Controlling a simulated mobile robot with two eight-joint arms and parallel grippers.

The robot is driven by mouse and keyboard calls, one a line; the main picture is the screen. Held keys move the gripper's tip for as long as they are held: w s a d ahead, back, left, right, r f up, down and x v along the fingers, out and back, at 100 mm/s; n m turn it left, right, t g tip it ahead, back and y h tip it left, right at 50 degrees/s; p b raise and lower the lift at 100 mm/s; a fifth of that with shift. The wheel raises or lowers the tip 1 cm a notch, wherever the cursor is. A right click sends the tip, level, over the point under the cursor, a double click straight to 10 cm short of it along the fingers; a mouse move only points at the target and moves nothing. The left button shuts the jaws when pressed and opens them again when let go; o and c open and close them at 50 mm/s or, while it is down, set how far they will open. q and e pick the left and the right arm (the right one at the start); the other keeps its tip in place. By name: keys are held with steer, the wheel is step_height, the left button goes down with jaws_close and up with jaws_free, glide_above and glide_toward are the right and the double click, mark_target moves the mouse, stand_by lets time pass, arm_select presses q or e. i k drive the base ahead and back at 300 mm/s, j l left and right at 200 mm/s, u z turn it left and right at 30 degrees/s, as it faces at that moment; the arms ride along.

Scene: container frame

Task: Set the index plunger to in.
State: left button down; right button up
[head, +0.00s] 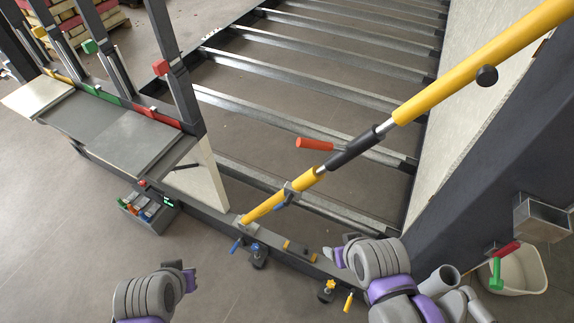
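A yellow telescopic brace (430,96) slants from the frame's bottom rail up to the upper right. A black round knob (487,75) sticks out of its upper tube; it looks like the index plunger, but I cannot tell whether it is in or out. The brace also has a black sleeve (355,147) and a red-gripped lever (315,144). My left gripper (190,279) is at the lower left, well away from the brace. My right gripper (341,256) is at the lower middle, in front of the bottom rail and below the brace. Neither visibly holds anything; their finger openings are unclear.
A dark post (490,140) and pale panel stand at right. Small clamps and a yellow-knobbed part (328,290) sit along the bottom rail. A white bucket (520,272) is at lower right, a grey tool bin (150,215) at left. Steel crossbars span the frame floor.

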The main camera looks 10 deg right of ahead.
mark_target(487, 77)
steer(key=l+z, duration=0.2)
steer(key=z, duration=0.2)
steer(key=l+z, duration=0.2)
steer(key=z, duration=0.2)
steer(key=l+z, duration=0.15)
steer(key=z, duration=0.25)
